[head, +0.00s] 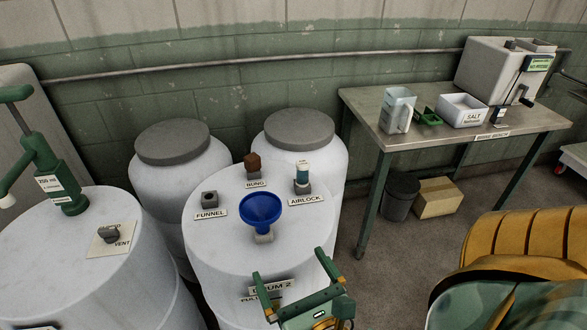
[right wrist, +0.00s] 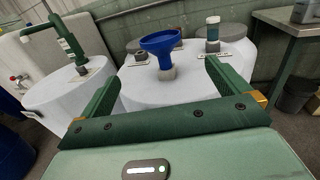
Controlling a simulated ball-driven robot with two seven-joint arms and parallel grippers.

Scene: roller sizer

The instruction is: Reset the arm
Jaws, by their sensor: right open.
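My right gripper (head: 294,268) is at the bottom middle of the head view, over the front edge of the drum labelled DRUM 2 (head: 215,245). Its green jaws are spread apart with nothing between them. In the right wrist view its two fingers reach forward toward the same drum (right wrist: 195,88). A blue funnel (head: 261,209) stands upright on the drum top, beyond and apart from the fingertips; it also shows in the right wrist view (right wrist: 160,45). My left gripper is not in view.
A brown bung (head: 253,163) and an airlock (head: 302,178) stand on the drum's far side. A drum with a green pump (head: 55,175) is at left; two grey-lidded drums stand behind. A metal table (head: 440,140) holds a jug, scoop and salt box at right.

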